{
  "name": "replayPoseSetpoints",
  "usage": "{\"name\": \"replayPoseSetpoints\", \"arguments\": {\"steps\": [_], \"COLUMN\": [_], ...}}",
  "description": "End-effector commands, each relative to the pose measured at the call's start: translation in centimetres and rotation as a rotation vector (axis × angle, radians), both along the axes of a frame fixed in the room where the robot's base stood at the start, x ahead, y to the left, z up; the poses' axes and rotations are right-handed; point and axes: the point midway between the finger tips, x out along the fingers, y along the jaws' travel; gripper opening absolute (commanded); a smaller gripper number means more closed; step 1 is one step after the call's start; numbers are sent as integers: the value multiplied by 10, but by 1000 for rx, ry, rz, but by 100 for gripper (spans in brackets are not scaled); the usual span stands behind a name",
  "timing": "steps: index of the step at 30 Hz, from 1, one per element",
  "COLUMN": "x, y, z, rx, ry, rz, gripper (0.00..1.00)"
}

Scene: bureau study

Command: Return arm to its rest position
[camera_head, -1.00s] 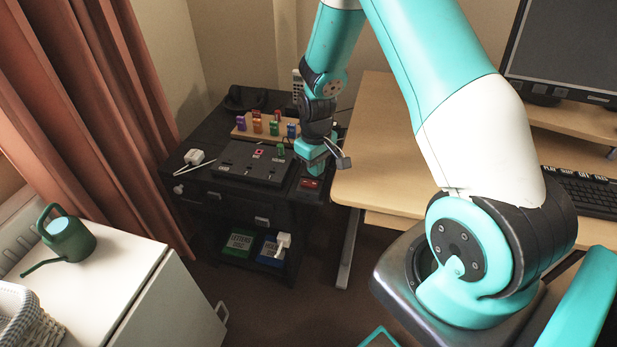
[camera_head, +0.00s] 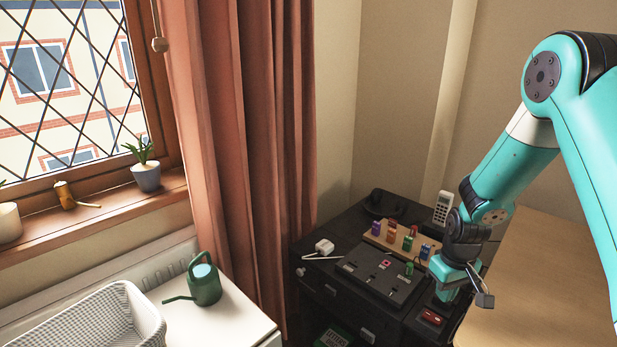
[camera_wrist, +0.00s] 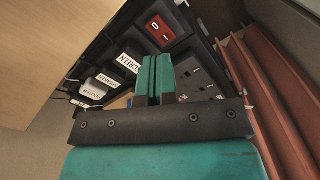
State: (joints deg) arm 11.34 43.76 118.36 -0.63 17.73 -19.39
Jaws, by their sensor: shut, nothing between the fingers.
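My gripper (camera_head: 447,292) is teal and hangs at the end of my arm over the right front part of a dark cabinet top, near the wooden desk. In the wrist view its two teal fingers (camera_wrist: 154,76) are together with nothing between them. Beyond the fingers are a black panel with sockets (camera_wrist: 200,80) and a red switch (camera_wrist: 160,28). My arm comes down from the upper right in the head view and is bent, with the forearm reaching toward the cabinet.
On the cabinet are a black panel (camera_head: 375,272), a wooden board (camera_head: 376,240) with several coloured blocks, a white plug (camera_head: 324,246) and a cordless phone (camera_head: 442,208). The desk (camera_head: 520,270) is at right. A green watering can (camera_head: 205,284) and basket (camera_head: 140,305) are at left.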

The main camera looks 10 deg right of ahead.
Motion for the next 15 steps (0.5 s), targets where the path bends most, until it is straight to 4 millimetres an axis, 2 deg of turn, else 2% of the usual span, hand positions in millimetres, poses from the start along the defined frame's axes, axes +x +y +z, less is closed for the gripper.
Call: {"name": "replayPoseSetpoints", "arguments": {"steps": [4,7,9,11,12,15], "x": [-3,-22,-44,-67,-84,-130], "y": [44,91,123,147,162,191], "z": [64,124,164,194,213,251], "rx": [55,117,164,201,225,276], "ry": [-41,-68,-81,-87,-91,-93], "rz": [51,110,159,204,236,316], "gripper": [0,0,0,0,0,0]}}
